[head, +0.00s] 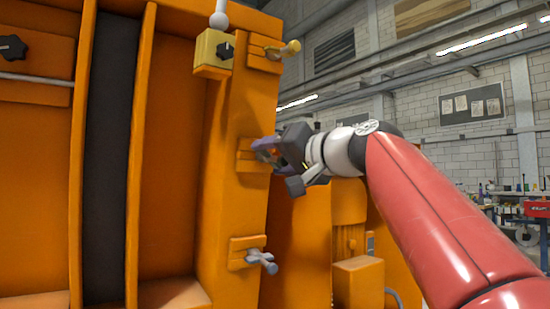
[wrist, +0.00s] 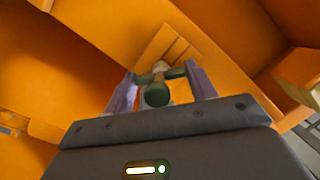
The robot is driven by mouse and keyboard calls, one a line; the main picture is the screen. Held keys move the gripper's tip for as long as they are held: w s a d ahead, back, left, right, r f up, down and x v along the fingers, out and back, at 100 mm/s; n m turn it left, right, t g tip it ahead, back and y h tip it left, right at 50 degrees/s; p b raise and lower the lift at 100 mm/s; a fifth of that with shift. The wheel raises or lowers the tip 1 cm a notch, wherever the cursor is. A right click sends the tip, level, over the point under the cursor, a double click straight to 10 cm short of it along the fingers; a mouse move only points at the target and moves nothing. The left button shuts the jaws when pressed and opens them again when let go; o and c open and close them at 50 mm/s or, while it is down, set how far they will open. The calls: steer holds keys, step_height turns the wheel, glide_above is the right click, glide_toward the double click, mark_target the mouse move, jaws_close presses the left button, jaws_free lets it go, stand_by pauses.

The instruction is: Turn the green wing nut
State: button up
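The green wing nut (wrist: 157,92) shows in the wrist view, with a rounded middle and a wing to each side. It sits on an orange block on the upright orange panel. My gripper (wrist: 160,76) has its two purple fingers on either side of it, and the wing ends appear to meet the fingers' inner faces. In the head view my gripper (head: 266,150) is at the middle bracket on the panel's right edge and hides the wing nut there.
A yellow wing nut (head: 283,50) is on the bracket above, and a grey one (head: 262,261) on the bracket below. A yellow box with a black knob (head: 225,51) is at the upper left of my gripper. Another black knob (head: 12,48) is at far left.

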steer(key=c, duration=0.5)
steer(key=shift+o, duration=0.2)
steer(key=m+y, duration=0.1)
steer(key=m, duration=0.1)
steer(key=shift+d+m, duration=0.1)
steer(key=shift+m, duration=0.2)
steer(key=m, duration=0.3)
steer(key=shift+f+y, duration=0.15)
steer(key=shift+y, duration=0.25)
steer(key=m, duration=0.3)
steer(key=m+y, duration=0.1)
steer(key=m, duration=0.2)
steer(key=shift+f+t, duration=0.1)
steer(key=shift+t, duration=0.2)
steer(key=m+t, duration=0.1)
steer(key=m, duration=0.3)
steer(key=m+t+b, duration=0.1)
steer(key=m, duration=0.3)
steer(key=shift+f, duration=0.15)
steer(key=m+t, duration=0.1)
steer(key=m, duration=0.2)
steer(key=m+h, duration=0.1)
steer(key=m, duration=0.2)
steer(key=m+t, duration=0.1)
steer(key=m, duration=0.1)
steer(key=shift+a+m+t+h, duration=0.2)
steer(key=shift+m+t+h, duration=0.1)
steer(key=shift+m+h, duration=0.1)
